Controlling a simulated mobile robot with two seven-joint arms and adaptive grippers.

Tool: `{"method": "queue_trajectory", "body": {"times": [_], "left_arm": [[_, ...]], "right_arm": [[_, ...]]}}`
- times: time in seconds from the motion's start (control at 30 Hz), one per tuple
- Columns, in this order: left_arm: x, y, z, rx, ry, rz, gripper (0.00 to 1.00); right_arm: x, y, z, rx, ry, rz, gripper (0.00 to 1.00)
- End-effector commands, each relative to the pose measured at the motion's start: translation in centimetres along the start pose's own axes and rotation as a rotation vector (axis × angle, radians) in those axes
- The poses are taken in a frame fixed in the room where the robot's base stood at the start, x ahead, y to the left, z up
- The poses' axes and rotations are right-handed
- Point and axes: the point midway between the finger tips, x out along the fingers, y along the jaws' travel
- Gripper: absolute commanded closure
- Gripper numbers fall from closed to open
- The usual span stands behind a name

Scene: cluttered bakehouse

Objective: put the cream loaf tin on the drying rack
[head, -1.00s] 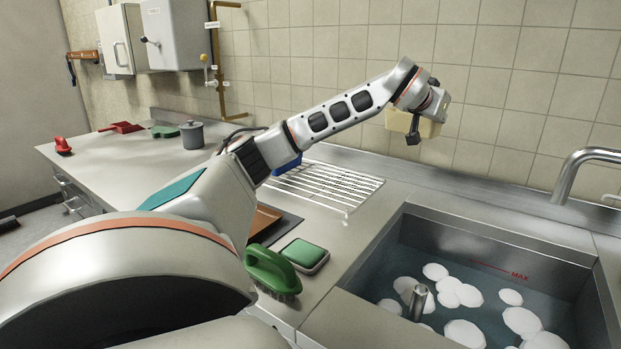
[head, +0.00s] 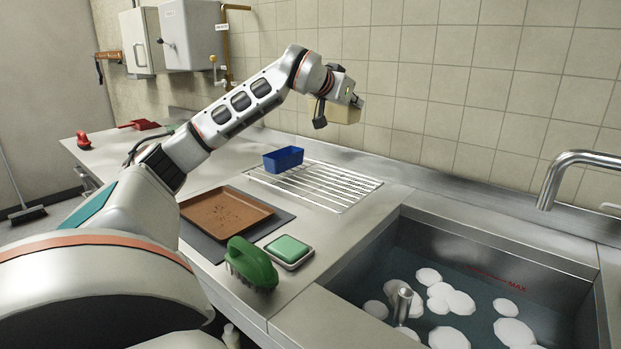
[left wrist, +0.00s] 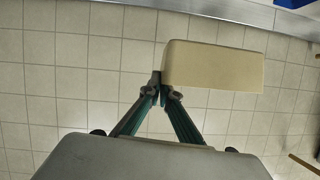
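The cream loaf tin (head: 347,111) is held up in the air in front of the tiled wall, partly hidden by my left gripper (head: 334,100) in the head view. In the left wrist view the tin (left wrist: 212,66) sticks out to the right of the fingertips (left wrist: 162,84), which are closed together on its lower left edge. The drying rack (head: 335,190), a white wire grid, lies on the counter below the tin, with a clear gap between. My right gripper is not in view.
A blue loaf tin (head: 284,160) stands on the rack's left end; the rack's middle and right are bare. In front are a brown tray (head: 225,212), a green brush (head: 250,264) and a green sponge in a dish (head: 288,249). A water-filled sink (head: 470,243) lies right.

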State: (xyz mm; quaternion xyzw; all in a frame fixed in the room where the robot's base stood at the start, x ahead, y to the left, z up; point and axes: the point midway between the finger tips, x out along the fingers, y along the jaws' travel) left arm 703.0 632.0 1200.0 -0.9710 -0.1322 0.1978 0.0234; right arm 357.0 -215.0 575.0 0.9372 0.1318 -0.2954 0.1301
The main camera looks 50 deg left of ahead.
Motion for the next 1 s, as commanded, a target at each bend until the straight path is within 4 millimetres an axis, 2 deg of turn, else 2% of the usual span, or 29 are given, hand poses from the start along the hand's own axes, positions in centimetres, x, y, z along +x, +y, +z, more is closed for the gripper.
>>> {"method": "queue_trajectory", "body": {"times": [0.2, 0.53, 0.67, 0.8, 1.0], "left_arm": [[2.3, 0.6, 4.4, 0.008, -0.019, 0.000, 1.00], [4.7, 1.2, 9.9, 0.011, -0.026, -0.001, 1.00], [5.7, 1.4, 12.5, 0.013, -0.029, -0.003, 1.00], [5.9, 1.4, 14.0, 0.011, -0.015, -0.005, 1.00], [6.1, 1.5, 14.8, 0.004, -0.001, -0.003, 1.00]], "right_arm": [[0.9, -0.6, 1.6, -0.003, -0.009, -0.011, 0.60], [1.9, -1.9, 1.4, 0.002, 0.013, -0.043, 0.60], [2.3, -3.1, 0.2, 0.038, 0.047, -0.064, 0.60], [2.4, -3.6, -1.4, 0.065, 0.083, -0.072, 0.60], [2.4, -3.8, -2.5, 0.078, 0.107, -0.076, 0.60]]}}
